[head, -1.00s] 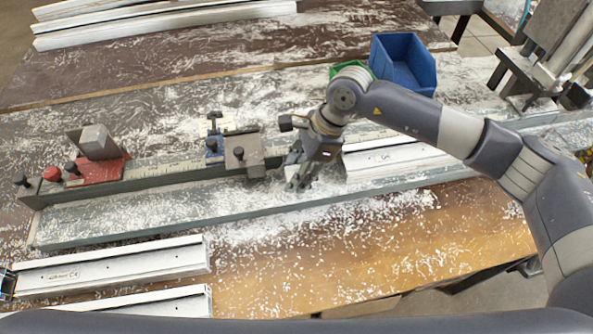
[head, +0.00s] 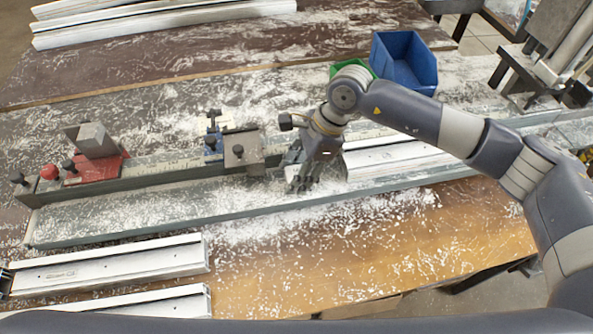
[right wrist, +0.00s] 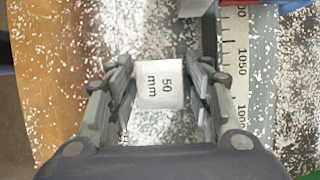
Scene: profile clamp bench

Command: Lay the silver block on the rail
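The silver block (right wrist: 160,85), marked "50 mm", sits between the fingers of my right gripper (right wrist: 161,92) in the right wrist view. The pads lie close along both its sides and look shut on it. In the head view my right gripper (head: 303,186) points down over the chip-covered rail (head: 150,219), just right of the grey clamp block; its fingers mostly hide the silver block there. Whether the block touches the rail I cannot tell. A small dark part at the left edge looks like my left gripper (head: 5,281), mostly cut off.
A scale strip (right wrist: 240,70) runs beside the block. The grey clamp block (head: 243,150) and a red stop (head: 95,170) stand along the rail. White profiles (head: 395,158) lie to the right, more (head: 110,262) at front left. A blue bin (head: 404,62) stands behind my right arm.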

